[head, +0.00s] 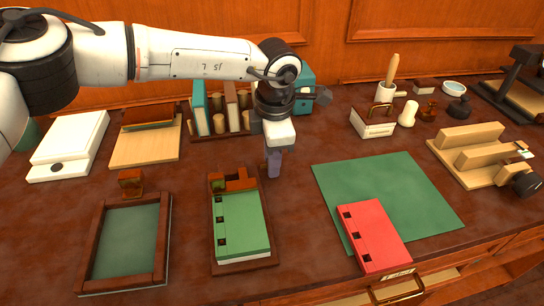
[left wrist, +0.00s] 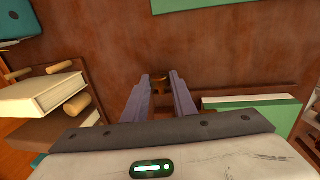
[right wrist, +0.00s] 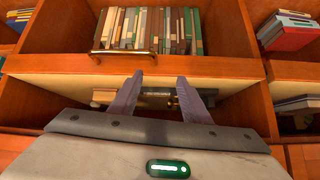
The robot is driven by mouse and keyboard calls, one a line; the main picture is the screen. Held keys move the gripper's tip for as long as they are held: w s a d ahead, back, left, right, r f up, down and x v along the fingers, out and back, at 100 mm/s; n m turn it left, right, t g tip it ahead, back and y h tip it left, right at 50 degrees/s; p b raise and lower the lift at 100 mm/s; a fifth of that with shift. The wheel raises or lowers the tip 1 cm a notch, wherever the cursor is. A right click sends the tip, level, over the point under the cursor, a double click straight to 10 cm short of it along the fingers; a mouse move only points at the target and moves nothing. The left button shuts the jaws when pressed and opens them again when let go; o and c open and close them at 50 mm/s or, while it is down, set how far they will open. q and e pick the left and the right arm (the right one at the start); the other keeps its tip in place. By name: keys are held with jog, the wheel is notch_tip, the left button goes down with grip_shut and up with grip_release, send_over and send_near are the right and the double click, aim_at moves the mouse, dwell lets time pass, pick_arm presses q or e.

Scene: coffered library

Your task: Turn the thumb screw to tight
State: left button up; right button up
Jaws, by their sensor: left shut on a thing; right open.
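My left gripper (head: 273,170) points down just beside the back right of a wooden tray (head: 273,262) that holds a green book (head: 243,222). In the left wrist view its fingers (left wrist: 160,84) are shut on a small brass-brown piece (left wrist: 160,77), which looks like the thumb screw. The fingers hide most of the screw in the head view, and I cannot read how tight it is. My right gripper (right wrist: 160,88) is open and empty in the right wrist view, facing a drawer front and bookshelves. It is not in the head view.
A red book (head: 372,235) lies partly on a green mat (head: 420,190) to the right. A wooden frame (head: 97,240) lies to the left. A rack of books (head: 200,122) stands behind the gripper. A wooden jig (head: 470,150) is at the far right.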

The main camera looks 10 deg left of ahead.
pick_arm(q)
jog(key=shift+w+r+g+h+p, duration=0.1)
jog(key=shift+w+g+h+p, duration=0.2)
jog(key=shift+g, duration=0.4)
jog(key=shift+w+g, duration=0.15)
jog(key=shift+g, duration=0.55)
jog(key=shift+w+g+h+b, duration=0.15)
jog(key=shift+g+h+b, duration=0.2)
jog(key=shift+b, duration=0.3)
jog(key=shift+w+a+b, duration=0.1)
jog(key=shift+w+b, duration=0.05)
jog(key=shift+b, duration=0.45)
jog(key=shift+g+b, duration=0.45)
jog(key=shift+b, duration=0.15)
pick_arm(e)
jog(key=shift+w+a+f, duration=0.15)
jog(key=shift+a+f, duration=0.25)
jog(key=shift+f, duration=0.35)
